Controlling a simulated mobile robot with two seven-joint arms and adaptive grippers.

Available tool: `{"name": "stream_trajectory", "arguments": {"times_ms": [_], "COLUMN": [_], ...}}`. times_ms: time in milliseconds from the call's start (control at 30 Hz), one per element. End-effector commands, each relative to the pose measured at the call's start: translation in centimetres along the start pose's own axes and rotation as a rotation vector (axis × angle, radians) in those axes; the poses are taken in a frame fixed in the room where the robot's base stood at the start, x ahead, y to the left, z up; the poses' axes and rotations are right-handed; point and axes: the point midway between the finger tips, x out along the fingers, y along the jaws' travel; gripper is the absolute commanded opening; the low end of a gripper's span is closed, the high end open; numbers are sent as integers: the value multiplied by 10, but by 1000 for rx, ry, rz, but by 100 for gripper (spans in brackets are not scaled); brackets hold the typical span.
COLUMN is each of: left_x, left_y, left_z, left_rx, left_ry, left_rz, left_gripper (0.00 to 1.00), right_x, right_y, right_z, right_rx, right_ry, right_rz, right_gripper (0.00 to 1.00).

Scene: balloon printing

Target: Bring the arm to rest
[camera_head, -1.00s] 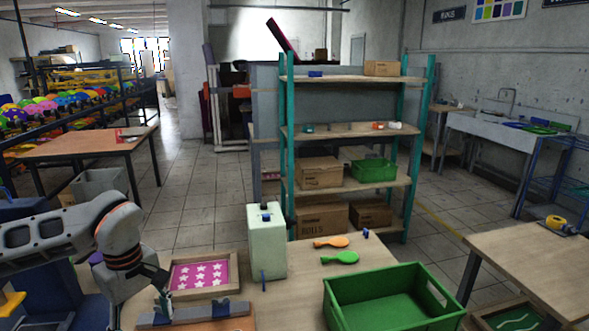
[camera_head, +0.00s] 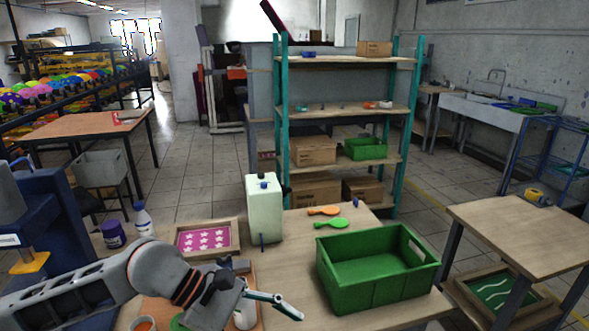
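My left gripper (camera_head: 288,306) is over the front of the wooden worktable (camera_head: 285,268), left of the green crate (camera_head: 374,292). Its dark teal fingers point right and down; I see nothing held between them, but cannot tell how far apart they are. My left arm comes in from the lower left and covers part of the table's front. The pink star-patterned screen frame (camera_head: 208,238) lies behind the arm. An orange paddle-shaped piece (camera_head: 323,211) and a green one (camera_head: 331,223) lie on the table behind the crate. My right gripper is not in view.
A pale green canister (camera_head: 264,207) stands behind the gripper. A purple jar (camera_head: 113,235) and a white bottle (camera_head: 143,220) stand left of the frame. The crate looks empty. A second wooden table (camera_head: 520,232) is at the right; a teal-post shelf (camera_head: 345,112) stands at the back.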

Motion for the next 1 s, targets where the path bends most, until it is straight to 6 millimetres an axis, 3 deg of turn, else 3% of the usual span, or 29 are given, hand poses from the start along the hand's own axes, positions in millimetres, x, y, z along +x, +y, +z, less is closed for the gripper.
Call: {"name": "stream_trajectory", "arguments": {"times_ms": [33, 100, 200, 300, 433, 567, 733, 867, 1000], "left_x": [12, 16, 6, -19, -66, -116, -168, -189, -194], "left_y": [3, 16, 37, 62, 95, 117, 114, 81, 23], "left_z": [31, 71, 119, 149, 155, 123, 33, -48, -125], "left_rx": [-53, -140, -295, -477, -747, -1050, -1466, -1772, -2056], "left_ry": [-121, -282, -509, -730, -1001, -1251, -1536, -1705, -1828], "left_rz": [49, 128, 240, 353, 504, 659, 888, 1082, 1299], "left_gripper": [62, 62, 62, 62, 62, 62, 62, 62, 62], "right_x": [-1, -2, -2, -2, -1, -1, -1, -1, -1], "right_y": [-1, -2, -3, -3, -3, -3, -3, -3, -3], "right_z": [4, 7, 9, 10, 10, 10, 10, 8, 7], "right_rx": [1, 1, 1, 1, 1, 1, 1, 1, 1], "right_ry": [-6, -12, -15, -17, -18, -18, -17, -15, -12], "right_rz": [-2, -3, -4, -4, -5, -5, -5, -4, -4], "right_gripper": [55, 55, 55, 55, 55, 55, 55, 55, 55]}}
